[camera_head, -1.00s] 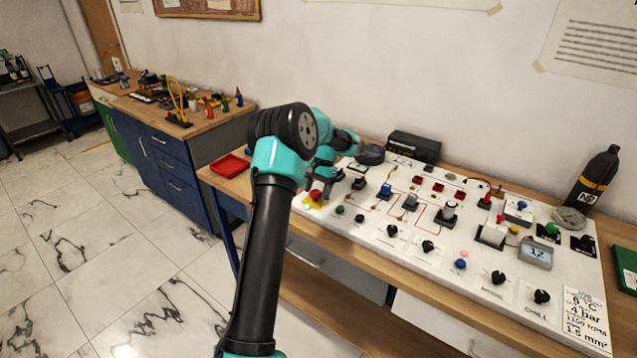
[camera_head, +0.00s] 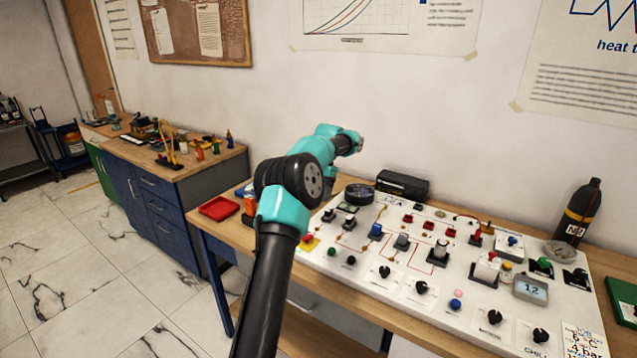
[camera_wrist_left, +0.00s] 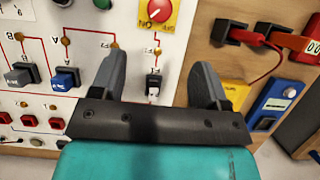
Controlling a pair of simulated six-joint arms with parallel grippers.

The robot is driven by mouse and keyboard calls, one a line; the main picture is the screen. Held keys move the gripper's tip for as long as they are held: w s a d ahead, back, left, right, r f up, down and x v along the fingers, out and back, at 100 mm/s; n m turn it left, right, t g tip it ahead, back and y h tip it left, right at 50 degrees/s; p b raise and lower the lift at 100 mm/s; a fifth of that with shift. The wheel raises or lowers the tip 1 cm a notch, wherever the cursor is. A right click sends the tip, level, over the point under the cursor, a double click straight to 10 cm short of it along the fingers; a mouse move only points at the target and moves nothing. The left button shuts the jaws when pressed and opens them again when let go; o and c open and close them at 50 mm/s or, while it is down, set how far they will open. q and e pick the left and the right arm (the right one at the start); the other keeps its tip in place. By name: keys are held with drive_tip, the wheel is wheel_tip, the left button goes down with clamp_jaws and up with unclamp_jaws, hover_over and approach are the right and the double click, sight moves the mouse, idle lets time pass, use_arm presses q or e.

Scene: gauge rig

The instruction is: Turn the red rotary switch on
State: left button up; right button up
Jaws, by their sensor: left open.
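The red rotary switch (camera_wrist_left: 160,11) is a round red knob with a pale pointer mark on a yellow plate, at the top edge of the left wrist view. In the head view the red knob (camera_head: 308,238) sits at the left end of the white panel (camera_head: 367,292), partly hidden by my left arm. My left gripper (camera_wrist_left: 158,80) is open and empty. Its fingers appear on either side of a black-and-white toggle switch (camera_wrist_left: 153,85), with the red knob beyond the fingertips. In the head view my left arm hides its fingers. My right gripper is not in view.
The panel carries several black knobs, coloured buttons and a blue switch (camera_wrist_left: 66,78). A black box (camera_head: 403,185) stands behind it. Red connectors (camera_wrist_left: 262,33) lie on the wood beside the panel. A red tray (camera_head: 219,208) stands at the table's left end.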

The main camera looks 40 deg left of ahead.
use_arm(q)
drive_tip(key=shift+v, duration=1.65)
